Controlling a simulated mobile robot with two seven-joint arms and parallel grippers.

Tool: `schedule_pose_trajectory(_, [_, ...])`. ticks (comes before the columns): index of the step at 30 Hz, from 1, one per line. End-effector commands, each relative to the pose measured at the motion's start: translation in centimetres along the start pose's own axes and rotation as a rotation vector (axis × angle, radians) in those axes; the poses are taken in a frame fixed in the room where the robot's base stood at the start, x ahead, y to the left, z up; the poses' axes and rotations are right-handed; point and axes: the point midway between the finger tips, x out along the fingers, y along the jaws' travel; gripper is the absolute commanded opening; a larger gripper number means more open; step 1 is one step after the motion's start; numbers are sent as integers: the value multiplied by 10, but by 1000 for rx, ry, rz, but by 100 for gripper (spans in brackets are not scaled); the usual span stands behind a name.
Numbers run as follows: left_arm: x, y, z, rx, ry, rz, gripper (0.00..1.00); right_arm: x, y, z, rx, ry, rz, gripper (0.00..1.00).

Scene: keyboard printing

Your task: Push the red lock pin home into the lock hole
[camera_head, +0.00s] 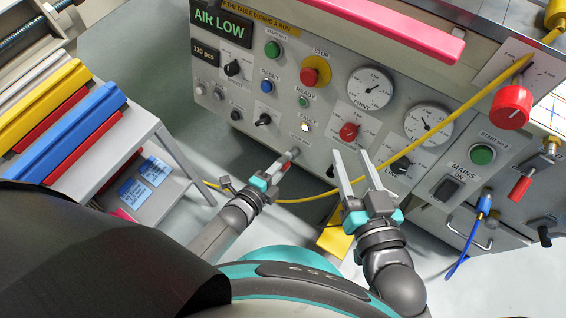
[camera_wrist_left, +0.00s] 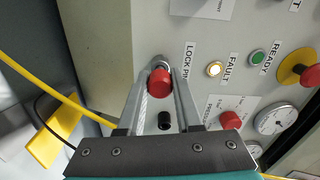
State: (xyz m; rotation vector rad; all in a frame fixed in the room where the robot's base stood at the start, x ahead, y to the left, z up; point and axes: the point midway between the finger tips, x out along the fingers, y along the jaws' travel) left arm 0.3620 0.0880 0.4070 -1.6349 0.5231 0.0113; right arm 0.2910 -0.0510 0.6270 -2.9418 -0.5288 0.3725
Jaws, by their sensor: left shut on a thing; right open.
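The red lock pin (camera_wrist_left: 159,83) shows in the left wrist view as a round red head between my left fingertips, beside the LOCK PIN label (camera_wrist_left: 188,60). A metal ring (camera_wrist_left: 159,62) shows just behind the head; the lock hole itself is hidden, and I cannot tell how deep the pin sits. My left gripper (camera_head: 290,158) is shut on the pin at the lower edge of the grey panel (camera_head: 232,128). My right gripper (camera_head: 350,154) is open and empty, its fingers pointing at the panel below a red knob (camera_head: 349,131).
The amber FAULT lamp (camera_head: 305,127) is lit above the pin. A black part (camera_wrist_left: 165,120) shows between the left fingers, lower in the wrist view. A yellow hose (camera_head: 437,133) crosses the panel to the right. A rack with yellow and blue bars (camera_head: 83,128) stands left.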

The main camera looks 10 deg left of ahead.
Motion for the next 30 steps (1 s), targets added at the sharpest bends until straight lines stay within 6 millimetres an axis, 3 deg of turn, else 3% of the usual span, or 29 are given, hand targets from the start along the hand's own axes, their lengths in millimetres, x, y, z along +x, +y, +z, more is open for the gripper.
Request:
schedule_pose_trajectory(22, [5, 0, 0, 0, 0, -1, 0, 0, 0, 2, 0, 0, 0, 50])
schedule_pose_trajectory(23, [5, 0, 0, 0, 0, -1, 35, 0, 0, 2, 0, 0, 0, 50])
schedule_pose_trajectory(30, [5, 0, 0, 0, 0, -1, 62, 0, 0, 2, 0, 0, 0, 50])
